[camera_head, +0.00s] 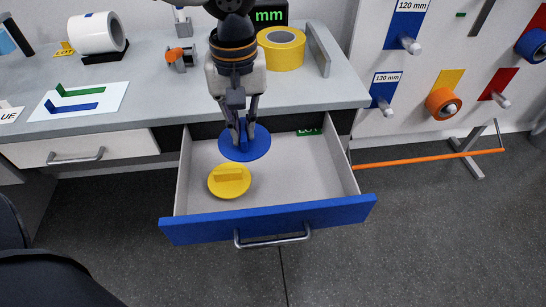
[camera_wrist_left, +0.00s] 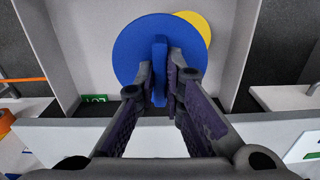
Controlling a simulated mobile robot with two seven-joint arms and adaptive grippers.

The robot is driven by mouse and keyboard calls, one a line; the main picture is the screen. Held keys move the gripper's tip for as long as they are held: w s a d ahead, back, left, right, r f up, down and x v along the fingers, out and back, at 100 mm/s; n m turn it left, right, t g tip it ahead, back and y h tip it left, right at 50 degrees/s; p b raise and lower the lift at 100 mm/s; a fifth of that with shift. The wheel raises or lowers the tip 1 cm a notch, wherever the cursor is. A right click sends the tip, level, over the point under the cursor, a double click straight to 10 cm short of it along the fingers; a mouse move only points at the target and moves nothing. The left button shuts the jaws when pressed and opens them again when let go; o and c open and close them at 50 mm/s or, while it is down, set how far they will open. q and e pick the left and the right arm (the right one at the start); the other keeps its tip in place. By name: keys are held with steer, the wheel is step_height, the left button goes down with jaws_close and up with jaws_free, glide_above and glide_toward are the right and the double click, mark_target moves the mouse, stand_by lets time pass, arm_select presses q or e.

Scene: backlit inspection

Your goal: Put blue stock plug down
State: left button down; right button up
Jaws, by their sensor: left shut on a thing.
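The blue stock plug (camera_head: 259,147) is a round blue disc with an upright blue grip bar. My left gripper (camera_head: 243,133) points down over the open drawer (camera_head: 300,178) and is shut on the bar. In the left wrist view the bar of the plug (camera_wrist_left: 160,58) sits between the fingertips of my left gripper (camera_wrist_left: 163,88). Whether the disc touches the drawer floor I cannot tell. A yellow plug (camera_head: 229,181) lies in the drawer at the front left; in the left wrist view it is partly hidden behind the blue disc. My right gripper is not in view.
The drawer's blue front (camera_head: 270,219) has a metal handle. A green label (camera_head: 308,132) lies at the drawer's back. The worktop (camera_head: 330,92) above holds a yellow roll (camera_head: 283,50) and a white roll (camera_head: 97,33).

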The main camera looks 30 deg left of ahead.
arm_select(q)
steer(key=w+d+f+b, duration=0.1)
steer(key=w+d+f, duration=0.1)
steer(key=d+f, duration=0.1)
steer(key=w+d+f, duration=0.3)
steer(key=w+d+f+b, duration=0.1)
steer(key=w+d+f, duration=0.2)
steer(key=d, duration=0.1)
steer(key=shift+w+f+b, duration=0.1)
steer(key=shift+f+b, duration=0.2)
steer(key=shift+f, duration=0.05)
steer(key=f, duration=0.2)
steer(key=shift+w+d+f, duration=0.15)
steer(key=shift+d+f, duration=0.15)
steer(key=shift+f, duration=0.1)
steer(key=shift+w+f, duration=0.1)
steer(key=shift+f, duration=0.2)
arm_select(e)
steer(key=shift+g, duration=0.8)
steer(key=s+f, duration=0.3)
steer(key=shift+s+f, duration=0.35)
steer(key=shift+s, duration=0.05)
arm_select(q)
steer(key=shift+f, duration=0.1)
